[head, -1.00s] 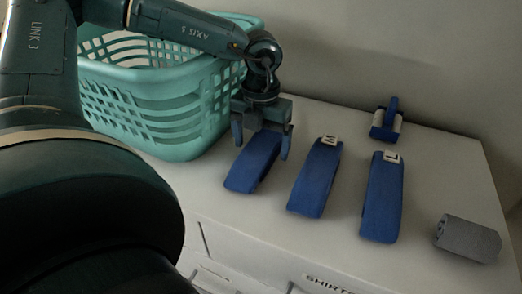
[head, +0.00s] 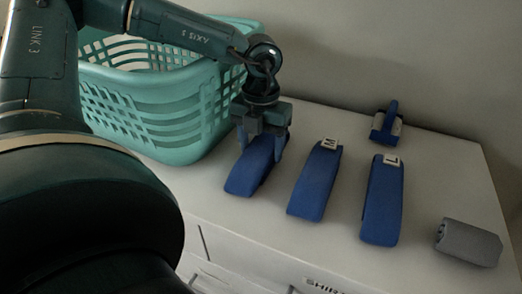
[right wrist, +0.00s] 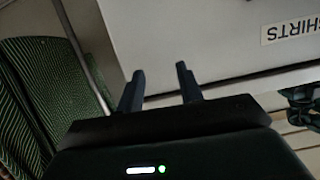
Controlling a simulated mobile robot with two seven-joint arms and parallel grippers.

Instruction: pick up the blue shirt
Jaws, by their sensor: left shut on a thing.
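Three folded blue shirts lie in a row on the white dresser top. The left blue shirt (head: 247,178) is under my left gripper (head: 260,152), whose fingers are shut on its far end. The middle blue shirt (head: 315,185) has a tag marked M, and the right blue shirt (head: 382,205) has a tag marked L. The gripper hides any tag on the left shirt. The held shirt still appears to rest on the top. My right gripper (right wrist: 160,88) is open and empty in the right wrist view, in front of the dresser's pale front.
A teal laundry basket (head: 165,110) stands left of the shirts, close to my left gripper. A rolled grey cloth (head: 468,242) lies at the right, and a blue-and-white object (head: 387,123) stands at the back. The dresser front has a SHIRTS label (right wrist: 288,28).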

